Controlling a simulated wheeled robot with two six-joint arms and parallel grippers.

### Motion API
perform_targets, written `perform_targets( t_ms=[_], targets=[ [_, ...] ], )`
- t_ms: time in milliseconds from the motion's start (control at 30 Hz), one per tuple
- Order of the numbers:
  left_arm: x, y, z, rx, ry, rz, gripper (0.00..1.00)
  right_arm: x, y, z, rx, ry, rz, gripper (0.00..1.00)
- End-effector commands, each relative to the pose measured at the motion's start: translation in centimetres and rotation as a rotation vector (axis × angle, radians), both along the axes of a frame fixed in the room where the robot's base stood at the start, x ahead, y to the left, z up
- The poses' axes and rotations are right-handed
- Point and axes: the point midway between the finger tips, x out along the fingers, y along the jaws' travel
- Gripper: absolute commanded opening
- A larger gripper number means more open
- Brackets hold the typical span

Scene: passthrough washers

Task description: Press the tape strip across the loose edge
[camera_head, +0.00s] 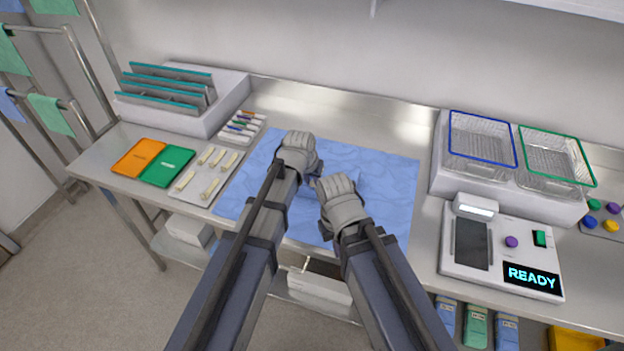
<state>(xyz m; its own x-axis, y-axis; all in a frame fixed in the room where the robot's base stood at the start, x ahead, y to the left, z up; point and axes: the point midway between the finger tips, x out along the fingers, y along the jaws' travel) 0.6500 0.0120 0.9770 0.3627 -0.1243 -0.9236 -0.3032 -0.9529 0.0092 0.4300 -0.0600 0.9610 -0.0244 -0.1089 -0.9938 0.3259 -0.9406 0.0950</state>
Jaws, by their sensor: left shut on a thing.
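A blue wrapped bundle (352,183) lies on a blue sheet (395,165), mostly behind my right gripper. My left gripper (297,143) is over the far left part of the sheet, left of and beyond the bundle. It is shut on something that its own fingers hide. My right gripper (336,185) is at the bundle's near left side; whether it touches the bundle or is open is unclear. Several short cream strips, which look like tape strips (210,187), lie on a pale tray (195,197) left of the sheet. The loose edge cannot be made out.
Orange (138,156) and green (167,166) cards lie at the left. A rack of grey panels (160,90) stands behind them. At the right are blue-rimmed (481,145) and green-rimmed (555,160) wire baskets and a device reading READY (531,277). The sheet's right side is clear.

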Motion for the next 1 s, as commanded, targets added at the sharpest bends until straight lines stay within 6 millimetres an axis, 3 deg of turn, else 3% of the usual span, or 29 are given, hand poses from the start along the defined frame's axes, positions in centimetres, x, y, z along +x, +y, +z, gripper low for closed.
perform_targets(
  t_ms=[1000],
  targets=[
    [-0.01, 0.00, -0.56, 0.000, 0.000, 0.000, 0.00, 0.00, 0.00, -0.55, 0.000, 0.000, 0.000, 0.00]
  ],
)
